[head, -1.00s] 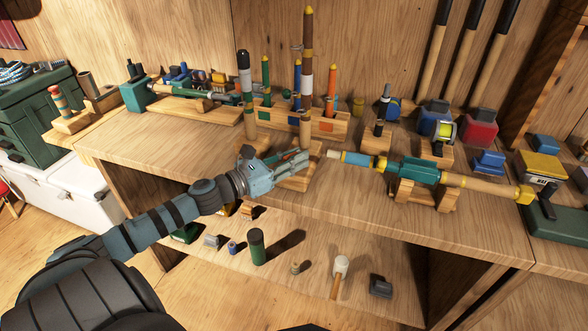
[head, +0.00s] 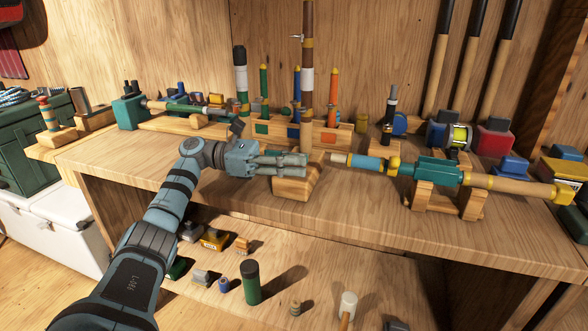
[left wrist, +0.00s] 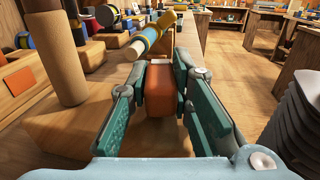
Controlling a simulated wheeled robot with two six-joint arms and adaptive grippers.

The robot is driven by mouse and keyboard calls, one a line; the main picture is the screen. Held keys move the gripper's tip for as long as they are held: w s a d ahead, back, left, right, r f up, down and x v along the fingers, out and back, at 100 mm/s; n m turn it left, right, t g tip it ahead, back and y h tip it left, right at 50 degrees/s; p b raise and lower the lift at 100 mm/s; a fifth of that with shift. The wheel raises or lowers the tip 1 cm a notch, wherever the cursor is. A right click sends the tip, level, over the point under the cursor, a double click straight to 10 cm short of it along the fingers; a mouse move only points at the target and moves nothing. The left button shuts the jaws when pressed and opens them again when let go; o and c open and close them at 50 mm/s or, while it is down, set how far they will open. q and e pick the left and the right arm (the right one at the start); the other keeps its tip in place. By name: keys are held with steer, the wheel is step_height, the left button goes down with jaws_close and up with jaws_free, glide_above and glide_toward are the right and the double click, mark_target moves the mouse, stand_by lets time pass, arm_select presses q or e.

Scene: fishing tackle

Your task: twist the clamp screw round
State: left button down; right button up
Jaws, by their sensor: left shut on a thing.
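My left gripper (head: 300,160) reaches in from the left, beside the tall upright rod (head: 307,80) and above its wooden base (head: 297,187). The left wrist view shows an orange-brown block-like piece (left wrist: 159,90) between the two teal fingers, and the gripper is shut on it. It appears to be the clamp screw at the front of the rod's stand; in the head view the fingers hide it. The rod's wooden lower part (left wrist: 65,50) and base (left wrist: 85,140) stand left of the fingers in the left wrist view. My right gripper is out of view.
A teal and blue rod (head: 437,172) lies on a wooden cradle (head: 472,205) at the right, its tip close to the upright rod. A rack with several floats (head: 345,140) stands behind. A lower shelf holds a green cylinder (head: 251,282) and other small items.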

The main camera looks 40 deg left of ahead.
arm_select(q)
steer(key=shift+m+g, duration=0.3)
steer(key=shift+g, duration=0.2)
steer(key=c, duration=1.4)
jaws_free()
steer(key=shift+a, duration=0.1)
steer(key=shift+c, duration=0.2)
steer(key=v, duration=0.6)
steer(key=shift+s+a, duration=0.1)
steer(key=shift+a, duration=0.3)
steer(key=shift+s+a, duration=0.25)
steer(key=shift+s, duration=0.05)
